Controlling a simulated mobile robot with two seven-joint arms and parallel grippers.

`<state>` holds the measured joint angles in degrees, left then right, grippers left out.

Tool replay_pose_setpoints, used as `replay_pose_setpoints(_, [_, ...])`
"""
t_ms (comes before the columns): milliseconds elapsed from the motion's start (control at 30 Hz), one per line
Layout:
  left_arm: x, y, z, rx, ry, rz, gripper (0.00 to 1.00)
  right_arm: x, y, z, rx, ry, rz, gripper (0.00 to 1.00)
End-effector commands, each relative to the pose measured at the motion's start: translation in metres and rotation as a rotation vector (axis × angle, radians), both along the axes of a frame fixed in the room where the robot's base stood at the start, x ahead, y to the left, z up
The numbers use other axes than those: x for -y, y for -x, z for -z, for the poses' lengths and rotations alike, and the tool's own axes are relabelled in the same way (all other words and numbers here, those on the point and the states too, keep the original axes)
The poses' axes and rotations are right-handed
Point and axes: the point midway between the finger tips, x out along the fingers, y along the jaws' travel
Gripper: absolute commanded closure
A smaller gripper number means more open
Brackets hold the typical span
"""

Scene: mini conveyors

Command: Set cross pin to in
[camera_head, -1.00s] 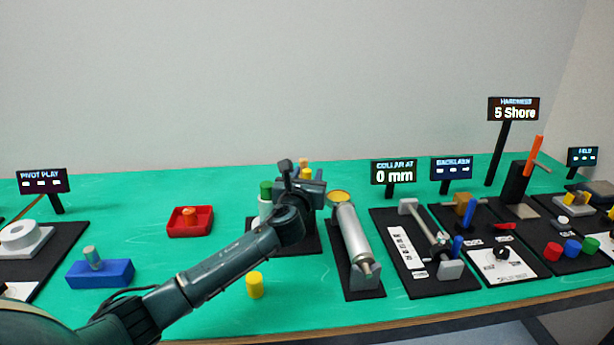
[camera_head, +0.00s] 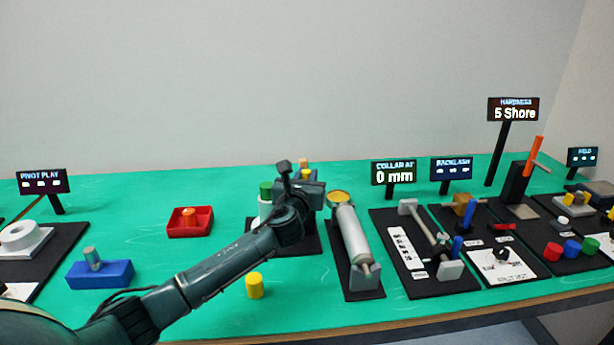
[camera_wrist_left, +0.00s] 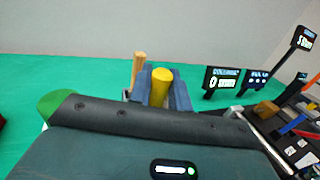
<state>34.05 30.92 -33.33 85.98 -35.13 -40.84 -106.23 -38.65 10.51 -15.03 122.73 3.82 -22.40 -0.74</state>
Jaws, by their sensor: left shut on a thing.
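My left gripper (camera_head: 305,182) is over the black base (camera_head: 310,240) at the middle of the table. In the left wrist view its two blue-grey fingers (camera_wrist_left: 160,90) are shut on a yellow pin (camera_wrist_left: 161,84), whose rounded top shows between them. A light wooden peg (camera_wrist_left: 138,68) stands just left of the fingers and also shows behind the gripper in the head view (camera_head: 303,164). The gripper and wrist hide the pin's lower part and most of what it sits in, so I cannot tell how far in it is. My right gripper is out of view.
A green-topped white cylinder (camera_head: 265,205) stands close left of my gripper. A silver roller (camera_head: 354,238) lies close to its right. A loose yellow cylinder (camera_head: 254,285), a red tray (camera_head: 172,222) and a blue block (camera_head: 100,274) are on the green table.

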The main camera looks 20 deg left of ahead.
Motion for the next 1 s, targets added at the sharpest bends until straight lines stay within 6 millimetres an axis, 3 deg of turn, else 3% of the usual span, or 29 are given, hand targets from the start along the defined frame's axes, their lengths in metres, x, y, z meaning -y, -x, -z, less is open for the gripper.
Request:
replay_pose_setpoints(200, [-0.026, 0.015, -0.002, -0.004, -0.004, -0.004, 1.0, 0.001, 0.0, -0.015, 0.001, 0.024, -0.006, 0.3])
replay_pose_setpoints(467, [-0.028, 0.016, 0.001, -0.003, 0.0, -0.006, 1.0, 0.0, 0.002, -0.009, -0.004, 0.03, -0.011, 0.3])
replay_pose_setpoints(500, [-0.028, 0.016, 0.001, -0.003, -0.001, -0.006, 0.79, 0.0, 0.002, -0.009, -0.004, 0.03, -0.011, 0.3])
replay_pose_setpoints(700, [-0.028, 0.016, 0.001, -0.002, -0.001, -0.005, 0.62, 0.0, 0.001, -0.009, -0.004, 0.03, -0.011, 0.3])
replay_pose_setpoints(1000, [-0.026, 0.018, 0.001, -0.001, -0.001, -0.002, 0.61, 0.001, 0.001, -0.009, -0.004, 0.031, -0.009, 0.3])
